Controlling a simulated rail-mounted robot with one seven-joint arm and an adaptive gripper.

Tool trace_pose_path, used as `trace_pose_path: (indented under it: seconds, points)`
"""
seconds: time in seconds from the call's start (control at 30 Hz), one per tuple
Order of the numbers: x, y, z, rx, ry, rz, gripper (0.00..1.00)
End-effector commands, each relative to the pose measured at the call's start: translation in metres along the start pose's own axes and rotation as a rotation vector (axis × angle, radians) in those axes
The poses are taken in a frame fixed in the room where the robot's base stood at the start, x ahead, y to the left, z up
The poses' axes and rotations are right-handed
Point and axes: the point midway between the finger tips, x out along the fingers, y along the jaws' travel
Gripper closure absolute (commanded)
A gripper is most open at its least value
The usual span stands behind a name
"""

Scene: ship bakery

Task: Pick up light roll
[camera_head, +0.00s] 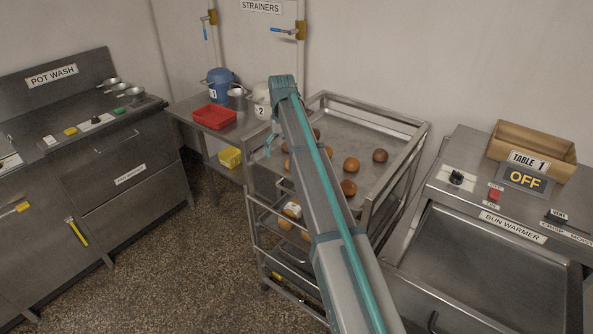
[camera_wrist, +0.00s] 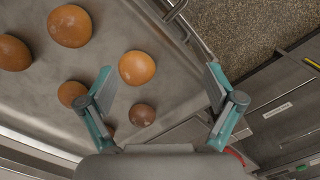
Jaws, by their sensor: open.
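Several round rolls lie on the top tray of a steel trolley (camera_head: 365,130). In the wrist view, the lightest is an orange-brown roll (camera_wrist: 137,68), between the fingertip ends but nearer the left finger. A dark brown roll (camera_wrist: 142,115) lies just below it. My gripper (camera_wrist: 160,80) is open and empty above the tray. In the head view, my arm hides part of the tray and most of the gripper.
The trolley's raised rail (camera_head: 408,160) borders the tray; lower shelves hold more items. A bun warmer (camera_head: 480,250) with a wooden box (camera_head: 535,145) stands at right. A side table with a red basket (camera_head: 214,117) and pots is behind left. The tray's right rear is bare.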

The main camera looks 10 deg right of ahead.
Motion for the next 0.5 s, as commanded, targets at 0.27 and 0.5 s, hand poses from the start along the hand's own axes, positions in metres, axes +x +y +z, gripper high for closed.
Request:
trace_pose_path:
  seconds: [0.27, 0.5]
  points:
    - [-0.03, 0.032, -0.041, -0.073, 0.052, 0.011, 0.09]
    - [-0.001, 0.032, -0.04, -0.073, 0.049, 0.011, 0.09]
